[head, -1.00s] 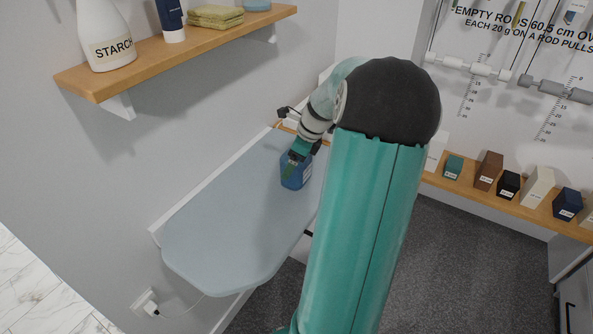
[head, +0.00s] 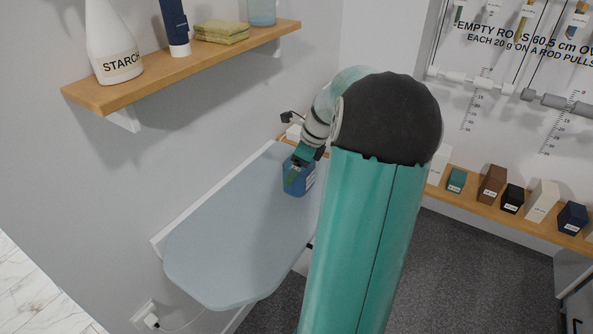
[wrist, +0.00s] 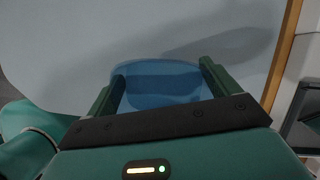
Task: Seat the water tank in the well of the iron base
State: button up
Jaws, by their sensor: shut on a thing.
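The blue translucent water tank (head: 301,181) is held by my gripper (head: 301,160) at the far end of the ironing board. In the wrist view the tank (wrist: 160,84) sits between the two green fingers of my gripper (wrist: 161,88), which are shut on its sides. A shadow falls on the board by the tank; I cannot tell how far above the board it is. The iron base is hard to make out; a white and dark object (wrist: 302,100) shows at the right edge of the wrist view, and I cannot tell if it is the base.
The pale blue ironing board (head: 215,255) is mostly bare. A wooden shelf (head: 190,68) with a starch bottle (head: 115,55) and a folded yellow cloth (head: 222,31) is on the left wall. A low ledge (head: 480,209) with several small boxes runs along the right.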

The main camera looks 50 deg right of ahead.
jog(key=s+a+r, duration=0.4)
jog(key=s+r, duration=0.6)
jog(key=s, duration=0.3)
jog(key=shift+a+r, duration=0.2)
jog(key=shift+a, duration=0.2)
